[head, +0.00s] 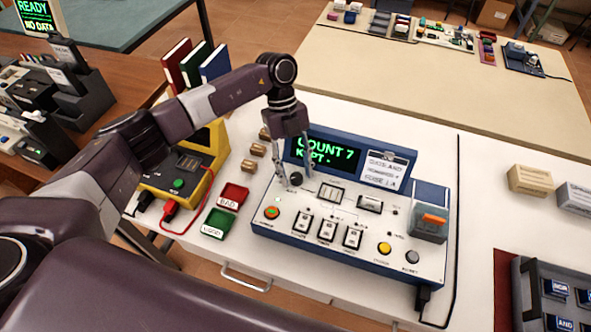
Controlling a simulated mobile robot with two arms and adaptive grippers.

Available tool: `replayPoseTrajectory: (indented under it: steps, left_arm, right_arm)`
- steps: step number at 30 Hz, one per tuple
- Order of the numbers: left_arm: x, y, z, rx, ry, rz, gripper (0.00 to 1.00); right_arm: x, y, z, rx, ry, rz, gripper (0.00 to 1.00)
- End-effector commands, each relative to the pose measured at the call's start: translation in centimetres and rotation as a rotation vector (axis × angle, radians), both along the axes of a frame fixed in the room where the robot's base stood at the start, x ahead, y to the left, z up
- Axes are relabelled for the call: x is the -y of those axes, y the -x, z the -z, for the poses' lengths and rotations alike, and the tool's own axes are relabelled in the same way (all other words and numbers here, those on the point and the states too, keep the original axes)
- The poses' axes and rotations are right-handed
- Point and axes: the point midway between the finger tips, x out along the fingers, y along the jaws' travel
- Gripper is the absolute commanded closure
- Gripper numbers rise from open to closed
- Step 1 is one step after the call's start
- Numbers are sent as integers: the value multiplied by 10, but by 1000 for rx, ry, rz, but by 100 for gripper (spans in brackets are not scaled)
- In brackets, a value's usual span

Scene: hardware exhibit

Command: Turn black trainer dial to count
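The blue and white trainer (345,222) stands on the white table, with a green-lit display (326,153) that reads "COUNT 7" and, below it, what looks like "KEPT -". Its black dial (297,179) is at the upper left of the panel. My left gripper (299,174) points down over this corner. Its fingers are apart, one left of the dial and one above and to the right of it. I cannot tell whether either finger touches the dial. The mark on the dial is too small to read. My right gripper is not in view.
A red tray (233,195) and a green tray (219,223) lie left of the trainer, beside a yellow meter (178,172) with leads. Small wooden blocks (250,165) are near the display.

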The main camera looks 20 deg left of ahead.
Motion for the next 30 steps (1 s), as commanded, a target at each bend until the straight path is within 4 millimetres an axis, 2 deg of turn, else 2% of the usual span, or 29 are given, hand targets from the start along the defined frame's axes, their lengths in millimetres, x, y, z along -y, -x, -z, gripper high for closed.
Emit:
replayPoseTrajectory:
  steps: [5,8,21,25,30]
  left_arm:
    - [-1,0,-1,-1,-1,-1,60]
    - [-3,-3,-10,1,-2,-1,60]
    - [-25,-28,-90,1,0,-1,60]
    - [-29,-32,-104,0,-1,-1,60]
    - [-31,-34,-111,0,0,-1,60]
  right_arm:
    - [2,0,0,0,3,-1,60]
    - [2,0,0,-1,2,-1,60]
    - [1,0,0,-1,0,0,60]
    - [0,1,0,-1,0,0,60]
    - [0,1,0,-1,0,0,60]
